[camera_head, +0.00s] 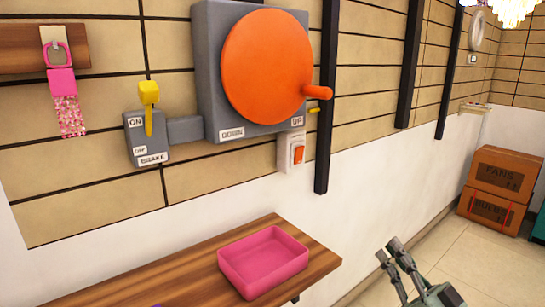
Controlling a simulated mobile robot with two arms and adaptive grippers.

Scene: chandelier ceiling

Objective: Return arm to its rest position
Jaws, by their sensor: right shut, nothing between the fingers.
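My right gripper (388,251) shows at the bottom right of the head view, in front of the white lower wall and the tiled floor. Its fingers point up and to the left. It is shut and empty, apart from the shelf and the wall devices. Only the gripper end of that arm is in view; the rest is cut off by the bottom edge. My left gripper is not in view.
A wooden shelf (180,280) holds a pink tray (262,262). On the wall are an orange crank wheel (268,65) with a knob, a yellow lever (149,95) and a red switch (298,154). Cardboard boxes (500,180) stand at the right. Open floor lies between.

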